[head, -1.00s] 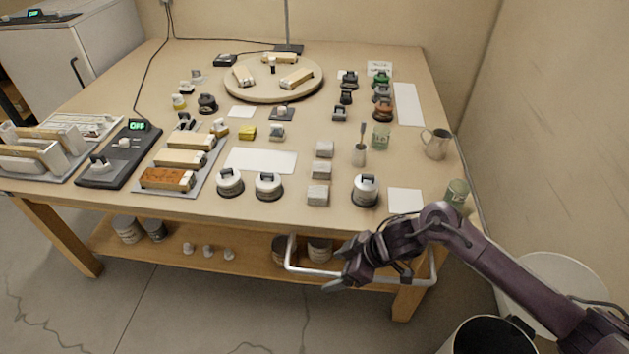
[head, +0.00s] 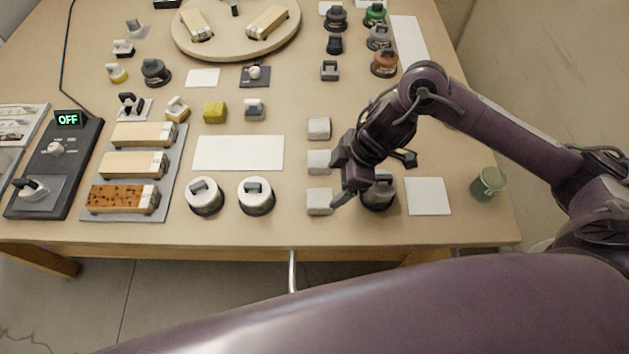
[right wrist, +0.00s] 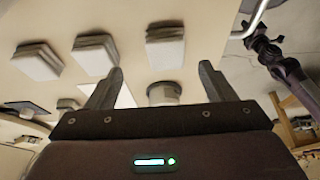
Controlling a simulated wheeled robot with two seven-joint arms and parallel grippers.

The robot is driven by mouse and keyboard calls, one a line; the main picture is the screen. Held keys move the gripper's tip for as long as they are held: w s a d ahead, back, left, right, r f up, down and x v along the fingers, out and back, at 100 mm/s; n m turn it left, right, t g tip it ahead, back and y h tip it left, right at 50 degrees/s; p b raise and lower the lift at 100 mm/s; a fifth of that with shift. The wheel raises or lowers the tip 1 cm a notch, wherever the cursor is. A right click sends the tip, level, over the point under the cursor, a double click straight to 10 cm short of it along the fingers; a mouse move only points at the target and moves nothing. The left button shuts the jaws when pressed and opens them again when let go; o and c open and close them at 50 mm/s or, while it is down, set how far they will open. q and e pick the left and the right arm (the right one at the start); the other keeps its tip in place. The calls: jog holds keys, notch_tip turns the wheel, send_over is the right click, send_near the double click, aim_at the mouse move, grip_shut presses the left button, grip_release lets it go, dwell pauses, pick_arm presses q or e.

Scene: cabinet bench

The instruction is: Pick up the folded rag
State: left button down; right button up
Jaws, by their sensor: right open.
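Three pale folded cloth-like blocks stand in a column on the bench: far (head: 319,128), middle (head: 318,161) and near (head: 319,201). I cannot tell which one is the folded rag. My right gripper (head: 374,178) is open and empty, above the bench just right of the near and middle blocks, over a dark-based lidded pot (head: 381,192). In the right wrist view the blocks look like layered, folded stacks: one (right wrist: 36,62), another (right wrist: 94,55) and a third (right wrist: 165,45), all beyond the open fingers (right wrist: 158,80). My left gripper is not in view.
Two white lidded pots (head: 256,196) stand left of the near block. A white sheet (head: 428,196) and a green cup (head: 488,183) lie to the right. A blank white panel (head: 238,153) lies left of the blocks. The bench's front edge is close by.

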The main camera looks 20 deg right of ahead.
aim_at(323, 198)
jog(key=f, duration=0.1)
jog(key=a+f, duration=0.1)
jog(key=shift+s+a+f, duration=0.2)
jog(key=shift+f, duration=0.2)
jog(key=x, duration=0.3)
jog(key=shift+a+f, duration=0.2)
jog(key=shift+f, duration=0.05)
jog(key=shift+a+f, duration=0.1)
jog(key=shift+f, duration=0.1)
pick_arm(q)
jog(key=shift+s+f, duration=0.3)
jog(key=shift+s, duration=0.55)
pick_arm(e)
jog(key=c, duration=1)
